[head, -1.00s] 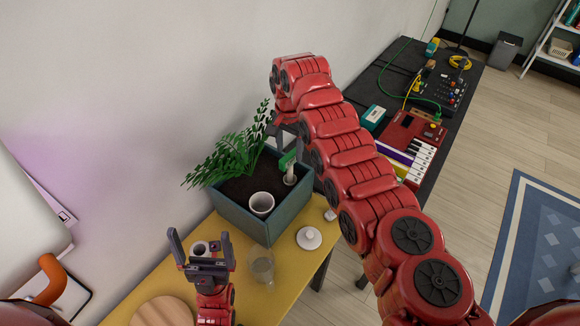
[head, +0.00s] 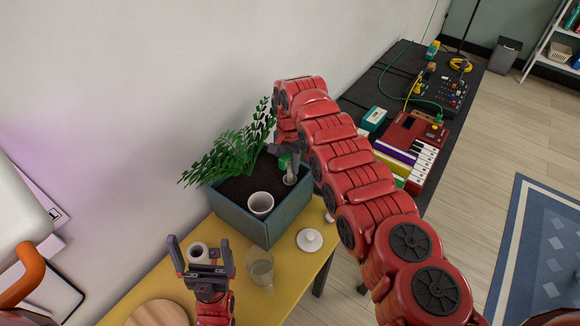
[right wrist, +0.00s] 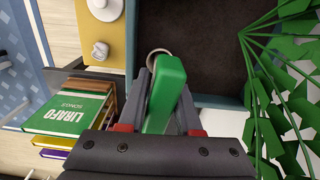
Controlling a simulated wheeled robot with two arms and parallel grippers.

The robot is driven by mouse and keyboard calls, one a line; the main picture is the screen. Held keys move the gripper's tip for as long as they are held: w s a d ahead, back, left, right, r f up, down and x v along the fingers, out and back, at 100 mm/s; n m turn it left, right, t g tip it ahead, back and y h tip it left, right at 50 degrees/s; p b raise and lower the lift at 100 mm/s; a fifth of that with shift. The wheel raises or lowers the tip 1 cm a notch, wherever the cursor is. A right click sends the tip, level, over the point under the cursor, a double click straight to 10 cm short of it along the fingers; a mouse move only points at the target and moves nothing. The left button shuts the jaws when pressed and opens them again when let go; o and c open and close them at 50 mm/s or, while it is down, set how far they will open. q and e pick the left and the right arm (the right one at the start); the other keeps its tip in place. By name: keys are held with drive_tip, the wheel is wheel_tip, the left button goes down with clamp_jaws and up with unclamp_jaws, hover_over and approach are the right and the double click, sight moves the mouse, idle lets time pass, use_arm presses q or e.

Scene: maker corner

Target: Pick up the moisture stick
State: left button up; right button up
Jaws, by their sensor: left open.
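The moisture stick has a green head (head: 284,161) and stands at the right side of the planter's dark soil. In the right wrist view its green head (right wrist: 165,95) lies between the two fingers of my right gripper (right wrist: 164,100). Whether the fingers press on it cannot be told. In the head view my right gripper (head: 282,151) reaches down over the planter and is partly hidden by its own arm. My left gripper (head: 202,258) is open and empty, pointing up over the yellow table.
The blue-grey planter (head: 240,220) also holds a leafy plant (head: 225,160) and a white cup (head: 261,204). A glass (head: 260,270), a white lid (head: 309,240) and a round wooden board (head: 158,314) are on the yellow table (head: 283,300). Books and a keyboard (head: 425,160) lie on the dark table.

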clamp_jaws()
